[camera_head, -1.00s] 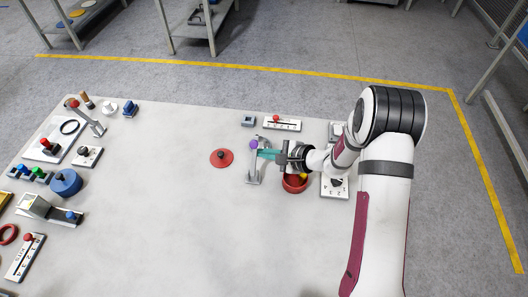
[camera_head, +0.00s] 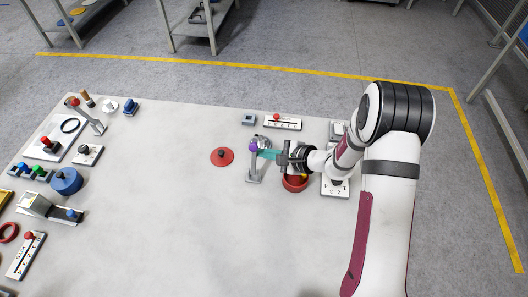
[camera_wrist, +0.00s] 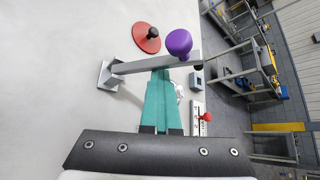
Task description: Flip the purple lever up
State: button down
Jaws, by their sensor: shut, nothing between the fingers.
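The purple lever is a grey metal bar with a purple ball knob (camera_head: 254,147) at its end. In the wrist view the purple knob (camera_wrist: 179,43) is at the upper right, and the bar (camera_wrist: 150,64) runs left from it to a bracket on the table. My gripper (camera_head: 266,154) has teal fingers and is at the lever's right side in the head view. In the wrist view the fingers (camera_wrist: 160,78) are shut together and empty. Their tips lie against or just under the bar near the knob; exact contact cannot be told.
A red disc with a black knob (camera_head: 222,156) lies left of the lever. A red bowl (camera_head: 295,184) sits under my wrist. A slider panel with a red knob (camera_head: 278,122) and a small grey box (camera_head: 248,119) are behind. The table's middle (camera_head: 170,220) is clear.

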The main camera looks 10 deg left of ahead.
jog(key=shift+s+a+r, duration=0.1)
jog(key=shift+s+a, duration=0.1)
jog(key=shift+s, duration=0.05)
jog(key=s+d+r, duration=0.1)
jog(key=d, duration=0.1)
jog(key=s+d+r, duration=0.1)
jog(key=s+d, duration=0.1)
jog(key=d, duration=0.1)
jog(key=s+d, duration=0.2)
jog(key=d, duration=0.1)
jog(key=shift+d+r, duration=0.1)
jog(key=shift+r, duration=0.3)
jog(key=s+a+r+n+g, duration=0.4)
jog(key=s+r+n+g, duration=0.15)
jog(key=s+r, duration=0.6)
jog(key=s+d+n+h, duration=0.1)
jog(key=s+d+h, duration=0.3)
jog(key=s, duration=0.3)
jog(key=s+d+r+n+h, duration=0.1)
jog(key=s+d+n+h, duration=0.1)
jog(key=s+d+h, duration=0.3)
jog(key=shift+s+d+r, duration=0.3)
jog(key=shift+s+d, duration=0.25)
jog(key=shift+s, duration=0.65)
jog(key=shift+n, duration=0.25)
